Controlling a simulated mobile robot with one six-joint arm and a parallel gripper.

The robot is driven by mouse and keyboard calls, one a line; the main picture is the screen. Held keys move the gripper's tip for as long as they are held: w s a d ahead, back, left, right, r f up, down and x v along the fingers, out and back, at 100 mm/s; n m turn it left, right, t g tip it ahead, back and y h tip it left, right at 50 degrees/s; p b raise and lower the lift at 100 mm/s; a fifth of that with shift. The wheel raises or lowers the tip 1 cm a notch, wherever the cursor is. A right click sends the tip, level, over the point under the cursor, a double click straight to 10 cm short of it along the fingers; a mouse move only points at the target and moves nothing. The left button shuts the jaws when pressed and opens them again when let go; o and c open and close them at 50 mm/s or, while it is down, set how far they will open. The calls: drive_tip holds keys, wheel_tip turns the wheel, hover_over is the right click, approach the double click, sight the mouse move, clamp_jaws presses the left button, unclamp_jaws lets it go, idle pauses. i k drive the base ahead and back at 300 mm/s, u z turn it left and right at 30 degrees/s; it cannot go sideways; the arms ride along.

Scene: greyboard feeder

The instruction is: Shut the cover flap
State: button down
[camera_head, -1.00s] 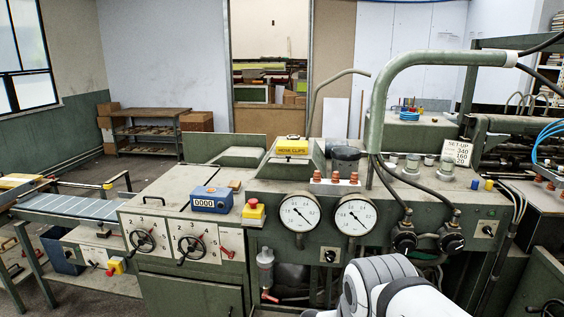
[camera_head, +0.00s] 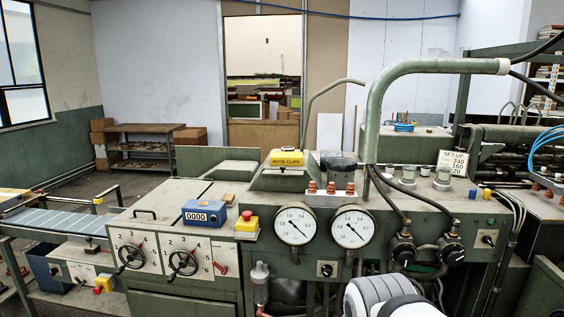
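The green machine (camera_head: 200,290) fills the lower middle of the head view. I cannot tell for certain which part is the cover flap. A flat top panel with a dark handle (camera_head: 145,213) lies on the machine's left part. A green panel (camera_head: 187,158) stands upright behind it, beside a sloped green piece (camera_head: 232,168). My white arm shows at the bottom edge, right of centre, in front of the machine. My gripper is outside the view, so its state and anything in it are hidden.
A yellow-topped block marked MODE CLAMPS (camera_head: 286,157), a blue counter (camera_head: 205,212), a red stop button (camera_head: 247,222) and two gauges (camera_head: 295,226) crowd the machine. A thick green pipe (camera_head: 375,110) arches over its right side. A conveyor (camera_head: 60,222) lies at left.

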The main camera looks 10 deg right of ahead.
sight(282, 172)
drive_tip(key=z, duration=0.2)
drive_tip(key=i, duration=0.95)
drive_tip(key=u, duration=0.35)
